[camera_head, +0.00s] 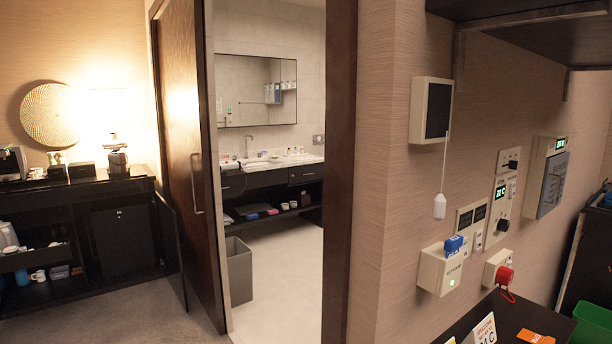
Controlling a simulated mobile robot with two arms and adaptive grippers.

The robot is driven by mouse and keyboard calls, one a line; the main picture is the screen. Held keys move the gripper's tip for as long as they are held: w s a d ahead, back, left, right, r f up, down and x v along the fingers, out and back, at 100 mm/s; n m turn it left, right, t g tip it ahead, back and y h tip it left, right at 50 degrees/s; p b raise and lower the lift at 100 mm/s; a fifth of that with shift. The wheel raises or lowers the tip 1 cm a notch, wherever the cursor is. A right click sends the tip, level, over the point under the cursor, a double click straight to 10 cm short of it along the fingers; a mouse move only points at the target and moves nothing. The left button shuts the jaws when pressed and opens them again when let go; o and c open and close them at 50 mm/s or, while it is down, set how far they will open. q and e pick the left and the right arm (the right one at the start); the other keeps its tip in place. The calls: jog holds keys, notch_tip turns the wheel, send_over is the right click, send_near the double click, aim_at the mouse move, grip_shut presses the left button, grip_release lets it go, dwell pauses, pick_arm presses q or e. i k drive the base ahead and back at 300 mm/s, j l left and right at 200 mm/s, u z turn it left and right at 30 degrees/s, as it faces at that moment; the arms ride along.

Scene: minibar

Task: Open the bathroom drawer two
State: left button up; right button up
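Through the doorway, a dark bathroom vanity (267,180) stands against the far wall under a light counter. Its front shows a drawer on the right (306,173) with a small handle, and it looks shut. A further dark front panel (233,186) is at the left, partly cut off by the sliding door's edge. I cannot tell which of them is drawer two. Neither of my grippers is in view.
A wooden sliding door (188,150) stands left of the opening. A grey bin (239,270) sits just inside on the tiled floor (285,262). A dark post (340,180) and a wall with switches bound the right. A black minibar cabinet (85,235) stands left.

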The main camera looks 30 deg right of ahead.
aim_at(304, 173)
jog(key=i+j+u, duration=0.1)
jog(key=i+u, duration=0.15)
jog(key=i, duration=0.5)
jog(key=i+z, duration=0.2)
jog(key=i, duration=0.35)
jog(key=i+j+z, duration=0.15)
jog(key=i, duration=0.35)
jog(key=i+j+z, duration=0.2)
jog(key=i, duration=0.35)
jog(key=i+j+z, duration=0.2)
jog(key=i, duration=0.3)
jog(key=i+l+z, duration=0.4)
jog(key=i+z, duration=0.85)
jog(key=i, duration=0.15)
jog(key=i+j+z, duration=0.2)
jog(key=i+z, duration=0.25)
jog(key=i+u, duration=0.15)
jog(key=i, duration=0.4)
jog(key=i+u, duration=0.15)
jog(key=i, duration=0.45)
jog(key=i+l+u, duration=0.15)
jog(key=i, duration=0.4)
jog(key=i+l+u, duration=0.15)
jog(key=i, duration=0.45)
